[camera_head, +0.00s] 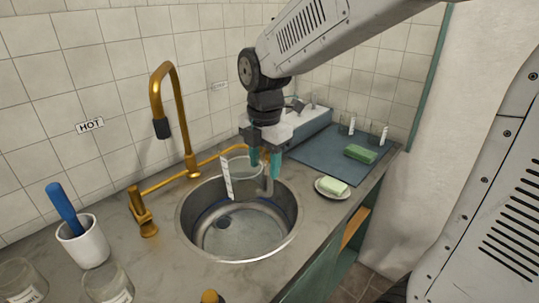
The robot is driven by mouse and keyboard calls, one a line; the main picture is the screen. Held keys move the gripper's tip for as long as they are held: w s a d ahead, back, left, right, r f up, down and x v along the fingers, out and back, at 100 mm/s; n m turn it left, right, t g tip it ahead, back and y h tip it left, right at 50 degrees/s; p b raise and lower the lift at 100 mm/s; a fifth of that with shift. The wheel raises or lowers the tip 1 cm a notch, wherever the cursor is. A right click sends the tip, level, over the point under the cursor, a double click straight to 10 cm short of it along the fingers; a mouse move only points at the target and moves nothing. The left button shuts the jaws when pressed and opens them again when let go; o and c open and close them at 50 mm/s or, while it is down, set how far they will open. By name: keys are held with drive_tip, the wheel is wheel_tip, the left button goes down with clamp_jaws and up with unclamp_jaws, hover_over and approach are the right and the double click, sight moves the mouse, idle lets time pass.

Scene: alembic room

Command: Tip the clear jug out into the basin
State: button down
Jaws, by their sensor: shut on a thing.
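The clear jug (243,178) has a white label strip down its side and a handle at its right. It hangs over the back part of the round metal basin (238,238) and looks roughly upright. My gripper (265,166), with teal fingertips, is shut on the jug at its handle side. The fingers partly cover the jug's right edge. I cannot tell whether there is liquid in the jug. The basin shows its bare bottom with a dark drain.
A brass faucet (172,105) rises behind the basin, with a tap (142,212) at its left. A white cup with a blue-handled tool (83,241) and clear jars stand at left. A soap dish (331,190) and a blue mat (318,158) with a green sponge lie right.

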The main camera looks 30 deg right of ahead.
wheel_tip(320, 180, down, 6)
drive_tip(key=w+d, duration=0.1)
drive_tip(key=w, duration=0.1)
drive_tip(key=shift+w+d+r, duration=0.25)
drive_tip(key=shift+w+d, duration=0.1)
idle(0.3)
drive_tip(key=shift+d, duration=0.1)
drive_tip(key=d+h, duration=0.2)
drive_tip(key=h, duration=0.1)
drive_tip(key=shift+d+f, duration=0.1)
drive_tip(key=shift+d, duration=0.2)
drive_tip(key=shift+h, duration=0.3)
drive_tip(key=shift+r+h, duration=1.15)
drive_tip(key=shift+h, duration=0.55)
